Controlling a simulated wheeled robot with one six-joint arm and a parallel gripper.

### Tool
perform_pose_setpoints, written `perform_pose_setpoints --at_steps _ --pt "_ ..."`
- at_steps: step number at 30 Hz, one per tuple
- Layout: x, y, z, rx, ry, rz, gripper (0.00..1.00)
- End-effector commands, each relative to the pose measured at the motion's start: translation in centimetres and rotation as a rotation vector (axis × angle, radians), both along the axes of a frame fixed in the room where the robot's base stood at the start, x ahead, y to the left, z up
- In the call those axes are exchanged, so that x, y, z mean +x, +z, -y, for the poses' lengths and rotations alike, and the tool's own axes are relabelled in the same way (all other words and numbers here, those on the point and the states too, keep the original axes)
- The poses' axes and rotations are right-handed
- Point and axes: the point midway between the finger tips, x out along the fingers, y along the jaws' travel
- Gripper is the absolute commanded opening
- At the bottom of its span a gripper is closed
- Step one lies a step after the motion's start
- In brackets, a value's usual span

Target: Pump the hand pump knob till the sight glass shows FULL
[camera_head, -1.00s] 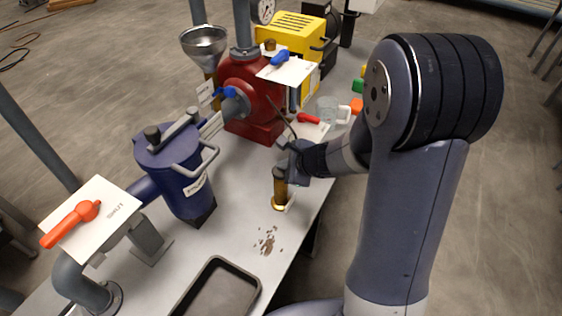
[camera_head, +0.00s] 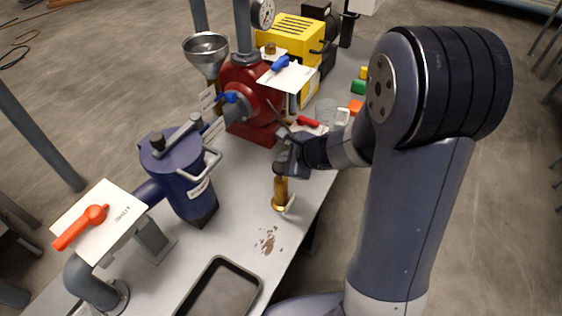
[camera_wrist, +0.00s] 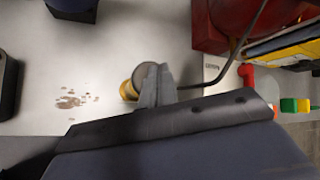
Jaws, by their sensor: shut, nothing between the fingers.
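The hand pump (camera_head: 280,193) is a small upright brass cylinder on the grey bench, near its right edge. It also shows in the wrist view as a brass body (camera_wrist: 128,90) with a round grey knob (camera_wrist: 142,76) on top. My gripper (camera_head: 283,166) is shut and empty at the top of the pump and hides much of the knob in the head view. In the wrist view its fingertips (camera_wrist: 157,84) overlap the knob's edge; I cannot tell whether they touch it. A small pale piece sits at the pump's foot. I cannot make out the sight glass or its reading.
A blue vessel (camera_head: 180,170) stands left of the pump, and a red pump housing (camera_head: 252,95) behind it. A thin dark rod or hose runs close by my gripper. A dark tray (camera_head: 220,290) and brown crumbs (camera_head: 268,240) lie in front. A clear jug (camera_head: 327,112) stands behind.

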Motion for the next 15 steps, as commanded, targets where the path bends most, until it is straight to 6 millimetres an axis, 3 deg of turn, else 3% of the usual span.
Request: perform_pose_setpoints --at_steps 10,15 --pt "0.0 0.2 0.0 0.0 -0.001 0.001 0.0" --pt "0.0 1.5 0.0 0.001 -0.001 0.002 0.0"
